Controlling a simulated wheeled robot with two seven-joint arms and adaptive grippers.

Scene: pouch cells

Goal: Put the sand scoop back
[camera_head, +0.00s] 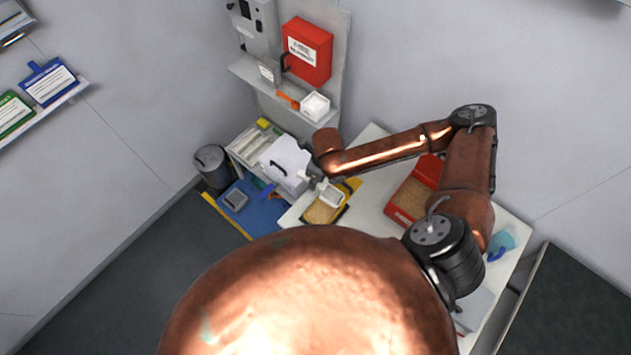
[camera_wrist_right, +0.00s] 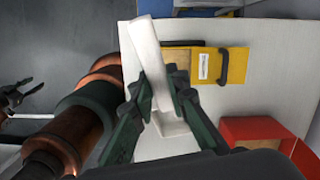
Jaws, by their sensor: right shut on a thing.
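A pale wider part shows below the fingers. In the head view my right gripper (camera_head: 316,180) is small and partly hidden by the arm. My left gripper (camera_wrist_right: 18,94) shows small at the left edge of the wrist view, its fingers apart and empty.
A red box of sand (camera_head: 424,177) stands right of the yellow tray. A white container (camera_head: 289,160) is left of the gripper. A white cup (camera_head: 315,106) and a red box (camera_head: 307,50) are on the wall panel. A blue mat (camera_head: 262,213) lies at the left.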

